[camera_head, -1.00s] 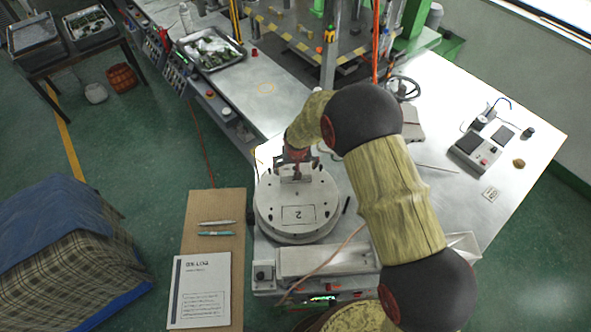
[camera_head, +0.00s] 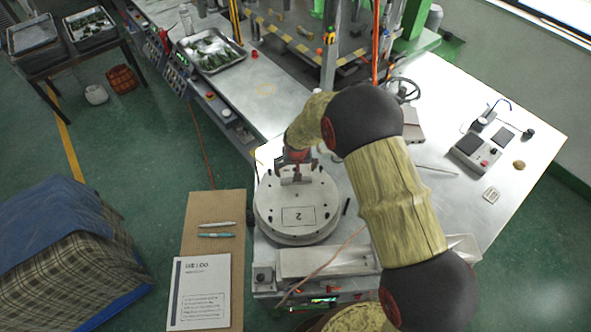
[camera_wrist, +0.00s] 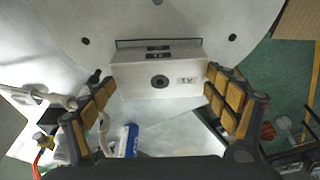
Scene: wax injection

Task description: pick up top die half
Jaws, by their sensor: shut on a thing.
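My gripper (camera_head: 296,172) is at the disc's back edge, over this block. In the wrist view its padded fingers (camera_wrist: 160,97) sit at the block's left and right sides, shut on it. The arm hides some of the table behind.
A small control box (camera_head: 475,151) and a handwheel (camera_head: 405,90) stand to the right and behind. A brown board (camera_head: 211,262) with a booklet and two pens is at left. A cable crosses the table's front. Bare tabletop (camera_head: 470,215) lies right of my arm.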

